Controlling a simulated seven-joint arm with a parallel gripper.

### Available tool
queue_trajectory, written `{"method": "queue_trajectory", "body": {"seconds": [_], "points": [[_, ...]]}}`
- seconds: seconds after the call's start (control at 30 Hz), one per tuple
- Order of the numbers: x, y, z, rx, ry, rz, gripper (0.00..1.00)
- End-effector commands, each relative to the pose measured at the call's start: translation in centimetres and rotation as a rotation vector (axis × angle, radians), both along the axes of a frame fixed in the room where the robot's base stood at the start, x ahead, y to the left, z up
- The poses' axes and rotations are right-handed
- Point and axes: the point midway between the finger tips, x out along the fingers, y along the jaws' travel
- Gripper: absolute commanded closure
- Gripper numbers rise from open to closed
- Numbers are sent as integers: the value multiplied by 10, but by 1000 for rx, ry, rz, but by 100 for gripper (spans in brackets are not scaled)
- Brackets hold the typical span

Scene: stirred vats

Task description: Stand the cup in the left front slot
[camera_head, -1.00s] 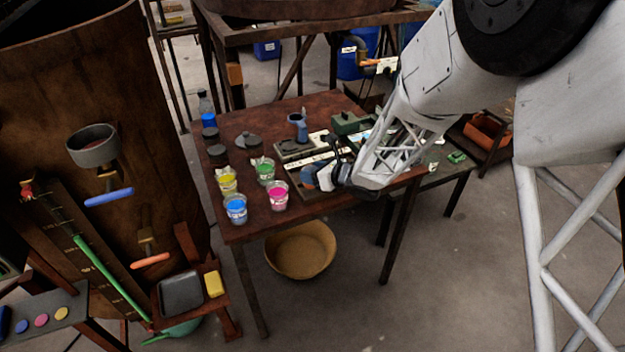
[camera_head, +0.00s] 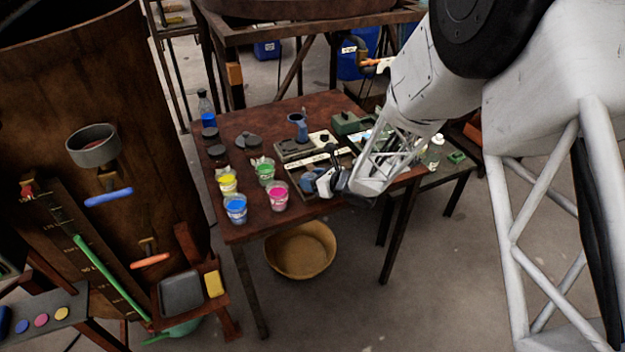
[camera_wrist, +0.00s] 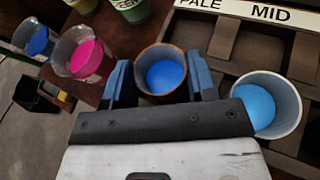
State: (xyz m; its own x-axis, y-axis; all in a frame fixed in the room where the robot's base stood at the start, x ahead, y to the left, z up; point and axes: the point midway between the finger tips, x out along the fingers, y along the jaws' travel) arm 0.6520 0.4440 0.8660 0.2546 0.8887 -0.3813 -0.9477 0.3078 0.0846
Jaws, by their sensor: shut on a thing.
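The cup (camera_wrist: 142,92) has a brown-orange rim and blue liquid inside. My gripper (camera_wrist: 162,78) is shut on it, with one blue finger on each side. The cup is upright at the left side of the slotted rack (camera_wrist: 232,46), below the PALE end of its label strip. I cannot tell whether its base is in the left front slot or above it. In the head view my gripper (camera_head: 324,181) is low over the front of the rack (camera_head: 345,160) and mostly hides the cup.
A white cup (camera_wrist: 290,122) with blue liquid stands close to the right of my gripper. Pink (camera_head: 278,196), blue (camera_head: 235,208), yellow (camera_head: 228,182) and green (camera_head: 265,172) cups stand left of the rack on the brown table (camera_head: 245,225).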

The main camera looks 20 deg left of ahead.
Motion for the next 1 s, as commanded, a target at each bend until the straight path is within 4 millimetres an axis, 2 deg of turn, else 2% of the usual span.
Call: {"method": "queue_trajectory", "body": {"seconds": [0.17, 0.2, 0.37, 0.77, 1.0], "points": [[0, 0, -3, 0, 0, 0, 72], [0, 0, -3, 0, 0, 0, 45], [0, 0, -3, 0, 0, 0, 23], [0, 0, 0, 0, 0, 0, 23], [-3, -12, 5, 0, 0, -1, 23]]}}
